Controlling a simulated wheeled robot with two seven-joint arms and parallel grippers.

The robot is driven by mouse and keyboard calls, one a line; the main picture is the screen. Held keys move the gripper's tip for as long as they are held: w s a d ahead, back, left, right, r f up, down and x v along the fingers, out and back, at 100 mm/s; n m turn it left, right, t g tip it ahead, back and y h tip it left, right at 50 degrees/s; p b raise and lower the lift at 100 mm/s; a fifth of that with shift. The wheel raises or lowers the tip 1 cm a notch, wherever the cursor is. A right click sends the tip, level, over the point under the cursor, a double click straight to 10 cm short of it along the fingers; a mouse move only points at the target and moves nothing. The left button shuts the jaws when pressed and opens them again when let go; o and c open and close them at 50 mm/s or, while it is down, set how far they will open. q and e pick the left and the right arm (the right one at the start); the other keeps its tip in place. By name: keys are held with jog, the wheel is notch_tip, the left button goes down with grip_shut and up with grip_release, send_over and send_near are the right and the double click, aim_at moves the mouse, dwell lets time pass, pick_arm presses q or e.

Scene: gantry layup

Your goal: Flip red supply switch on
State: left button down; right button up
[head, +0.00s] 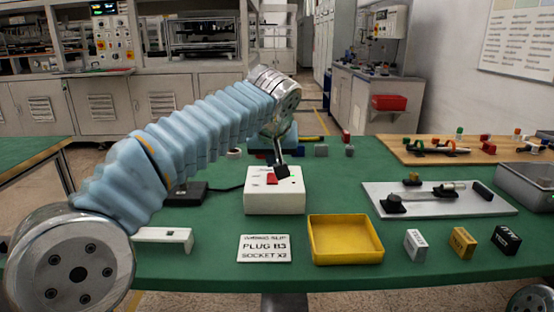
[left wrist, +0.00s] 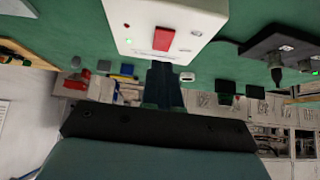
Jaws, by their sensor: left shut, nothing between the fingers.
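A white supply box (head: 274,203) stands on the green table near the middle of the head view. Its red switch (head: 272,179) is on the top face. My left gripper (head: 282,172) is shut and empty, pointing down just above the box's back right part, beside the switch. I cannot tell whether it touches the box. In the left wrist view the red switch (left wrist: 163,41) shows clear of the fingers (left wrist: 164,72), with a small green light (left wrist: 128,40) on the box face. My right gripper is out of view.
A printed card (head: 264,248) and a yellow tray (head: 345,240) lie in front of the box. A black socket unit (head: 186,194) with a cable is left of it. A grey plate with a clamp (head: 440,208) and several small labelled blocks (head: 462,242) are to the right.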

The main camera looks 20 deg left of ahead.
pick_arm(q)
jog(key=s+f+v, duration=0.1)
jog(key=v, duration=0.9)
jog(key=shift+s+d+r+b, duration=0.25)
jog(key=shift+s+d+b, duration=0.05)
jog(key=shift+s+b, duration=0.1)
